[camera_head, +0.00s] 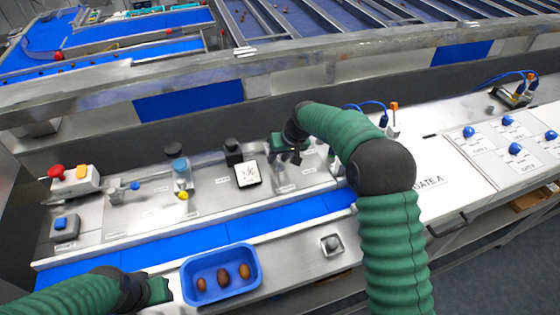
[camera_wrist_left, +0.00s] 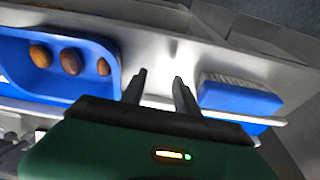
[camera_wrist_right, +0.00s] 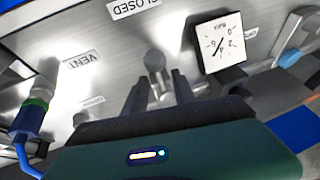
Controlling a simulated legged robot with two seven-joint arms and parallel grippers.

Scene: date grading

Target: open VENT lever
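The VENT lever (camera_wrist_right: 155,66) is a metal lever with a rounded end in the right wrist view, on a metal panel with a VENT label (camera_wrist_right: 80,60) and a CLOSED label (camera_wrist_right: 135,6). My right gripper (camera_wrist_right: 160,85) is open, its fingers on either side of the lever, with no clear grip on it. In the head view my right gripper (camera_head: 290,152) is over the panel right of the gauge and hides the lever. My left gripper (camera_wrist_left: 160,78) is open and empty beside the blue tray; it also shows in the head view (camera_head: 165,291).
A white gauge (camera_head: 247,174) stands close to the right gripper. The blue tray (camera_head: 188,268) holds 3 brown dates in front of the blue belt (camera_head: 270,218). A cabled connector (camera_wrist_right: 33,112) is beside the right gripper.

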